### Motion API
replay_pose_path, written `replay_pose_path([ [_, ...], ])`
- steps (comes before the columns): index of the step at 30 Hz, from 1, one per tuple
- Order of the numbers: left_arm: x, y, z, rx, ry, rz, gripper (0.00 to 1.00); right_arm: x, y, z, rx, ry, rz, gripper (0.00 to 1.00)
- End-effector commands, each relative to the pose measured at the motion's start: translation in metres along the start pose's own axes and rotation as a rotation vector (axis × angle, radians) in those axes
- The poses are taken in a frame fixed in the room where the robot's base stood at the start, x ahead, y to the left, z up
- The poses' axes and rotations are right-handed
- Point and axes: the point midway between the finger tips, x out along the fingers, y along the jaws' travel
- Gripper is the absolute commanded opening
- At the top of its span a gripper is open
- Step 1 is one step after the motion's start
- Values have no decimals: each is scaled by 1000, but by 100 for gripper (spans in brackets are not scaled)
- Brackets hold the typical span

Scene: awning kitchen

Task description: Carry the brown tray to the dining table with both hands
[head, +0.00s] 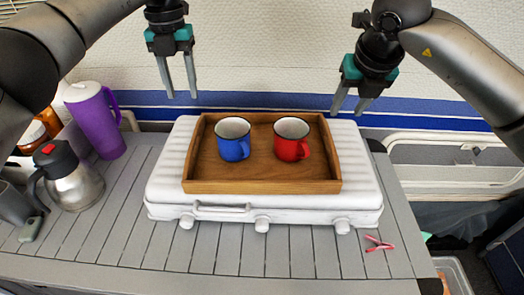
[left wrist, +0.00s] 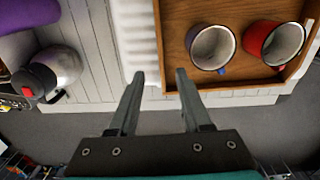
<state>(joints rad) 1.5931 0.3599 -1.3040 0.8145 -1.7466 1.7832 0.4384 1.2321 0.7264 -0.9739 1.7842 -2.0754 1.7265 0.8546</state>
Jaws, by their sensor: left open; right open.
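The brown wooden tray (head: 262,187) rests on a white ribbed case-like unit (head: 160,180) on the counter. A blue mug (head: 234,148) and a red mug (head: 288,149) stand upright inside it. My left gripper (head: 181,97) is open and empty, above the back left of the tray. My right gripper (head: 350,114) is open and empty, above the back right of the tray. In the left wrist view, the open fingers of my left gripper (left wrist: 157,85) show beside the tray (left wrist: 175,45), with the blue mug (left wrist: 211,47) and red mug (left wrist: 274,42) inside. The dining table cannot be made out.
A steel jug (head: 75,180) and a purple tumbler (head: 97,120) stand on the slatted counter (head: 120,215) at the left. A small red and white item (head: 379,244) lies at the right. A wall (head: 265,55) rises behind. The front counter strip is mostly clear.

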Motion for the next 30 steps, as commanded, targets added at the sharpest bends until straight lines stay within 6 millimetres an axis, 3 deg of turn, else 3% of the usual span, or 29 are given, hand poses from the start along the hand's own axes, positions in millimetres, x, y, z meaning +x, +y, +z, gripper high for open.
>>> replay_pose_path([
  [8, 30, 1, -1, 0, 4, 1, 49, 30, 0, -2, -1, 6, -1, 49],
  [24, 132, 0, -1, 0, 3, 0, 49, 132, 0, -2, 0, 4, -1, 49],
  [30, 149, 0, 0, -1, 1, 1, 49, 149, 0, -1, -1, 2, -1, 49],
])
